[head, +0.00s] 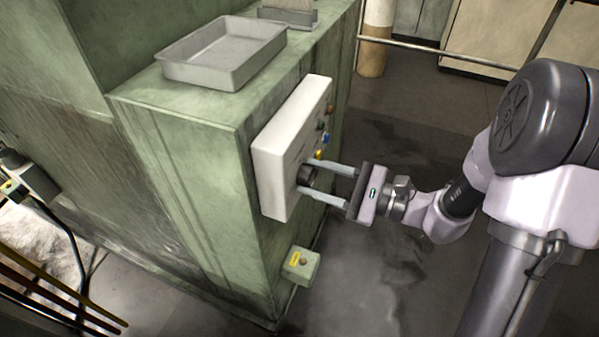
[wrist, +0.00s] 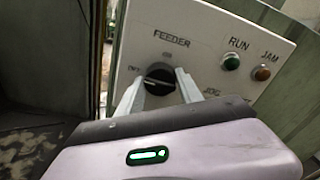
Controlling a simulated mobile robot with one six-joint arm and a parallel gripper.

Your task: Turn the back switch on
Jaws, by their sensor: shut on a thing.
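A white control panel (head: 290,140) is fixed to the side of a green machine cabinet. In the wrist view, a black rotary switch (wrist: 160,77) sits on the panel under the label FEEDER, with small position labels to its left and above it. A pale mark on the knob appears to point left, towards the left label, though it is small. My gripper (head: 314,178) reaches the panel from the right, and its two fingers are shut on this knob, one on each side. The knob (head: 305,176) is partly hidden by the fingers in the head view.
A green RUN lamp (wrist: 231,62) and an amber JAM lamp (wrist: 262,73) sit right of the switch. A grey tray (head: 222,52) rests on the cabinet top. A small green box (head: 300,266) with a button juts out below the panel. The floor right of the cabinet is open.

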